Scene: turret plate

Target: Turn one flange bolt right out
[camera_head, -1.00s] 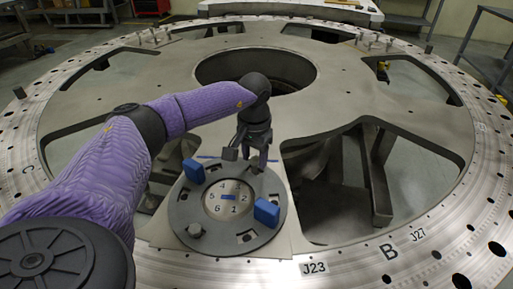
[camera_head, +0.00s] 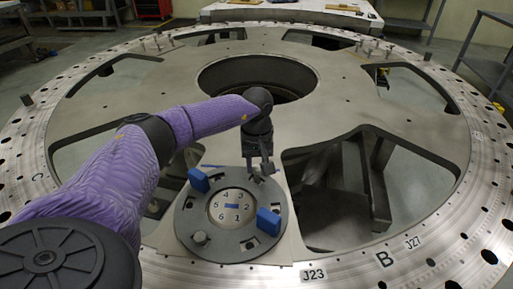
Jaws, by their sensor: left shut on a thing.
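The flange is a dark grey ring (camera_head: 190,222) around a pale disc (camera_head: 217,207) with numbers, lying on the big metal turret plate. One flange bolt (camera_head: 200,238) stands at its lower left. Two blue blocks stick up from the ring, one at the upper left (camera_head: 198,179) and one at the right (camera_head: 268,221). My left gripper (camera_head: 261,169) points down at the ring's far right edge. It is shut on what is most likely a flange bolt; the fingers hide most of it. I cannot tell whether its thread is still in the ring. My right gripper is out of view.
The plate (camera_head: 350,100) has wide openings on either side of the flange and a round central hole (camera_head: 290,85). Several small pins stand near its far rim. A shelf stands at the far right.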

